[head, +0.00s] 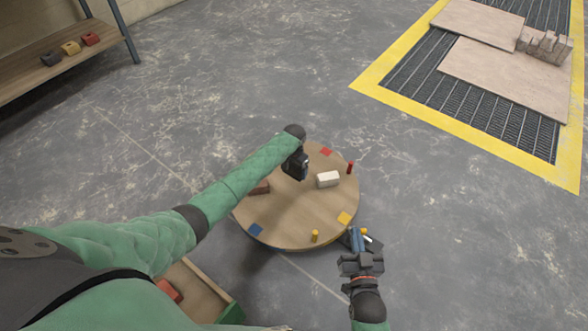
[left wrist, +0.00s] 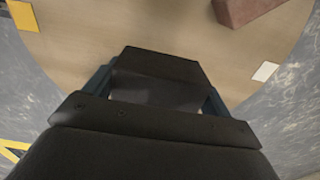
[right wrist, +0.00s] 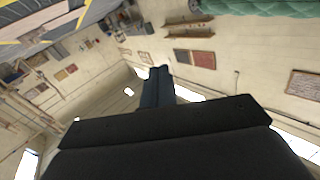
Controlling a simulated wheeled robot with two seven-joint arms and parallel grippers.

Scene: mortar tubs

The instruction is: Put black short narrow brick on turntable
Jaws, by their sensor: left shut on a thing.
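The turntable (head: 295,231) is a round wooden disc with coloured squares on its rim. My left gripper (head: 296,168) is over its far middle part. In the left wrist view the left gripper (left wrist: 158,90) is shut on the black short narrow brick (left wrist: 155,65), with a finger on either side. The turntable's wooden top (left wrist: 90,35) lies below the brick; I cannot tell whether they touch. In the head view the brick is hard to tell from the dark gripper. My right gripper (head: 357,240) is shut and empty, beside the turntable's near right edge.
A white brick (head: 328,180) and a red-brown brick (head: 260,188) lie on the turntable. A red peg (head: 350,167) and yellow peg (head: 315,237) stand near its rim. A shelf (head: 95,53) with several bricks is at the upper left. A tray with a red brick (head: 168,290) is near.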

